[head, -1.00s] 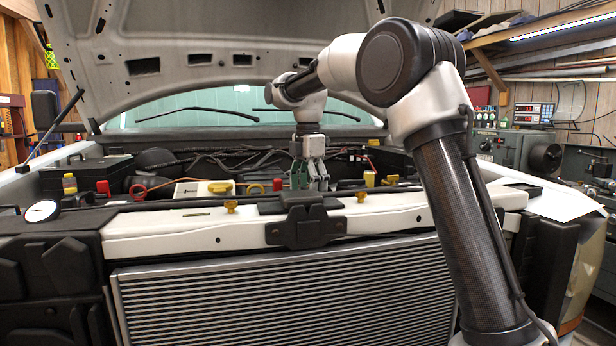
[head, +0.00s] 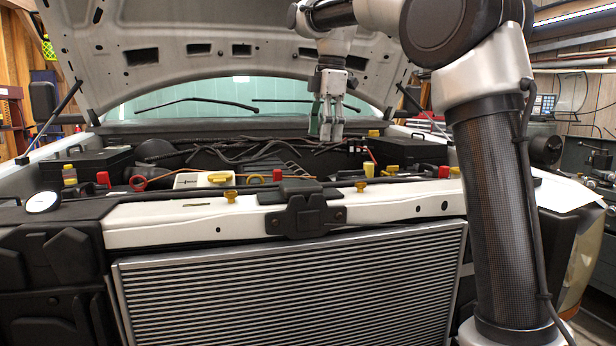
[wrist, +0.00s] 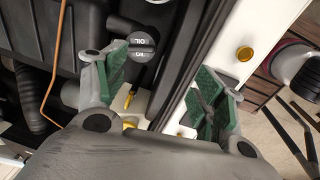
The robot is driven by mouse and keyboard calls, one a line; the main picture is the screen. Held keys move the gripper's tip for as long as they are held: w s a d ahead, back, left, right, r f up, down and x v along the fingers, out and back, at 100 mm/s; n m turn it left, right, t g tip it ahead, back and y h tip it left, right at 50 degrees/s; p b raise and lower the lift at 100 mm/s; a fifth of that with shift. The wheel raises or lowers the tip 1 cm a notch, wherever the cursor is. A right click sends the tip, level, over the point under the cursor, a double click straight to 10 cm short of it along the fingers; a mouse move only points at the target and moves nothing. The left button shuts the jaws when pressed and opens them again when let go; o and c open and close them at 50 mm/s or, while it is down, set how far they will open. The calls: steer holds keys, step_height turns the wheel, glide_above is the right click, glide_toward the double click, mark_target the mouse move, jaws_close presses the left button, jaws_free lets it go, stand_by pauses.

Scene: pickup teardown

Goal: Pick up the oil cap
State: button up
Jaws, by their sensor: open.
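The oil cap (wrist: 142,45) is a dark round cap with a raised grip bar and pale lettering. In the wrist view it sits at the top, just beyond the tip of the left finger, and nothing is between the fingers. I cannot pick it out in the head view. My gripper (wrist: 163,85) is open, with green pads on both fingers. In the head view my gripper (head: 328,132) hangs fingers down, above the rear of the engine bay and in front of the windshield.
The open hood (head: 240,35) hangs over the bay. The radiator (head: 290,285) and white front crossmember (head: 390,208) lie at the front. A yellow-capped white reservoir (head: 195,180) stands left of centre. An orange cable (wrist: 54,60) runs left of the fingers.

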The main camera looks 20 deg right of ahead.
steer(key=w+a+f+m+t, duration=0.1)
steer(key=f+m, duration=0.3)
steer(key=w+f+m+t, duration=0.1)
steer(key=w+f+m, duration=0.1)
steer(key=f+m, duration=0.2)
steer(key=w+a+f+m+y, duration=0.1)
steer(key=f+m, duration=0.4)
steer(key=shift+w+a+f+t, duration=0.25)
steer(key=shift+w+a+t, duration=0.05)
steer(key=shift+w+t, duration=0.1)
steer(key=c, duration=0.7)
